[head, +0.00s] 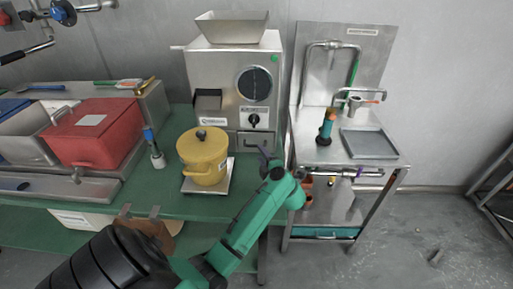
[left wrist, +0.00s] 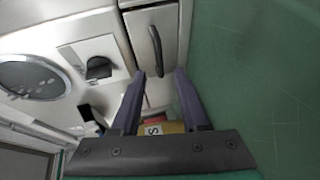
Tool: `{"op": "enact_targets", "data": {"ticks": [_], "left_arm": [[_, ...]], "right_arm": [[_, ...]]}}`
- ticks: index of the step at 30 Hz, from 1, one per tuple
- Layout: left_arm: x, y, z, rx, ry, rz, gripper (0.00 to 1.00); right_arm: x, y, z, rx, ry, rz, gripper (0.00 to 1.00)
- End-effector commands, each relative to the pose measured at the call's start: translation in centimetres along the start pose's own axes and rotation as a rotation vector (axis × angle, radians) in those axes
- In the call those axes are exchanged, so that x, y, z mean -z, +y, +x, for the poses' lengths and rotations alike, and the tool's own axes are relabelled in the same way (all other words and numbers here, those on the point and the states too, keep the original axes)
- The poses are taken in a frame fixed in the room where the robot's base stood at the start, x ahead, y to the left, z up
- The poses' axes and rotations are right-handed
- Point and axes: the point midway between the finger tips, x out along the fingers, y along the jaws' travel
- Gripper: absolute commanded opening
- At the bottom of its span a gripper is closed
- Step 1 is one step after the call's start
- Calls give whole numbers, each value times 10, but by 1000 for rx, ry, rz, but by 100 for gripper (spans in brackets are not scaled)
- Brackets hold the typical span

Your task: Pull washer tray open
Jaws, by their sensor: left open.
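The metal grinder (head: 231,85) stands at the back of the green counter. A small drawer front with a dark handle (head: 252,142) is at its lower right, and it looks shut. In the left wrist view the drawer front (left wrist: 171,28) is ahead of the gripper, with its dark curved handle (left wrist: 156,50). My left gripper (head: 265,158) is just in front of the drawer. Its two purple fingers are open in the left wrist view (left wrist: 160,75). The handle's near end lies between the fingertips; contact cannot be told. My right gripper is not in view.
A yellow pot (head: 203,156) on a flat scale (head: 188,188) stands left of the drawer. A red bin (head: 97,133) is further left. A steel sink stand (head: 365,145) is close on the right. Some green counter (head: 160,205) in front is clear.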

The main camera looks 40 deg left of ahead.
Motion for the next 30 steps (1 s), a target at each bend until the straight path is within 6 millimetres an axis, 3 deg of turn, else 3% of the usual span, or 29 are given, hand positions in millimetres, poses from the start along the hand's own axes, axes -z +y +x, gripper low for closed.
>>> {"op": "enact_targets", "data": {"ticks": [3,6,16,17,20,30], "left_arm": [[1,2,30,-3,3,1,45],[0,0,47,-2,1,2,45],[0,0,57,-2,-1,0,45],[0,0,57,-2,-1,0,41],[0,0,56,-2,-1,0,3],[0,0,56,-2,-1,1,0]], "right_arm": [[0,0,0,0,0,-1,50],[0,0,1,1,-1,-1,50],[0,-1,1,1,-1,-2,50],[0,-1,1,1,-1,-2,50],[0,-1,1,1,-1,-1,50],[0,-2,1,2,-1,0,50]]}}
